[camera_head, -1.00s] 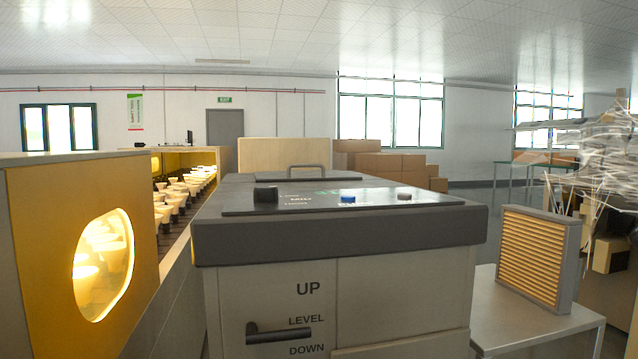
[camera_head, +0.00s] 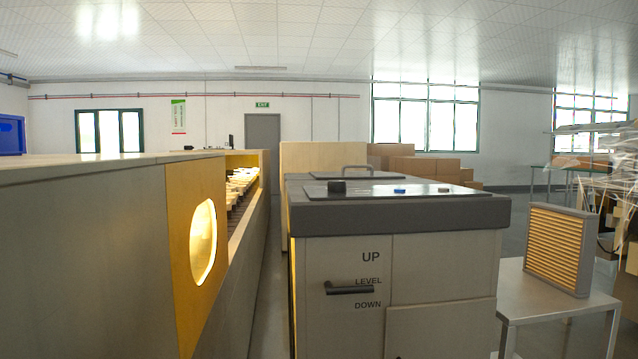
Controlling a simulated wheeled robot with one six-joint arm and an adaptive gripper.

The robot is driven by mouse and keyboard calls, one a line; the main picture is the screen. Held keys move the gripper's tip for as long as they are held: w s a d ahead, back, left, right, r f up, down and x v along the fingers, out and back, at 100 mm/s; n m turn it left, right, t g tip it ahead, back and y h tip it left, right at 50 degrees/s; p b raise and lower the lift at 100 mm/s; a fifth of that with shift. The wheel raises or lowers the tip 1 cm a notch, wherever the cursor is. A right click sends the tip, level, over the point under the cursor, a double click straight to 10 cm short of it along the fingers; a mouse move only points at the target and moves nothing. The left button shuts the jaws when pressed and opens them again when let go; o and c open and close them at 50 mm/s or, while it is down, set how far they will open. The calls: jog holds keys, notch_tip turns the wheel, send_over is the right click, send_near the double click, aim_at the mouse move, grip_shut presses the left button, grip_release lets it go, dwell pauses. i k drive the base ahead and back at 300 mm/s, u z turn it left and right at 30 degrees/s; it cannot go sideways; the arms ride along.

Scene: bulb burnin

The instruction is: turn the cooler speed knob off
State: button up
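The grey cooler cabinet (camera_head: 345,262) stands right of centre, its front facing me. On its dark top panel (camera_head: 366,193) sits a black knob (camera_head: 337,187) at the left, most likely the speed knob. The lettering beside it is too flat to read from here. A blue button (camera_head: 399,190) and a pale button (camera_head: 444,189) sit to its right. A black lever (camera_head: 349,289) on the front points right, beside the LEVEL mark. My gripper is not in view.
A long grey housing with a yellow end panel (camera_head: 190,262) and a glowing oval window (camera_head: 203,243) runs along the left. A narrow gap separates it from the cabinet. A small table (camera_head: 560,303) at the right bears a slatted filter (camera_head: 558,249). Cardboard boxes (camera_head: 425,167) stand behind.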

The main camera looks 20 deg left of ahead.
aim_at(336, 185)
jog(key=u, duration=1)
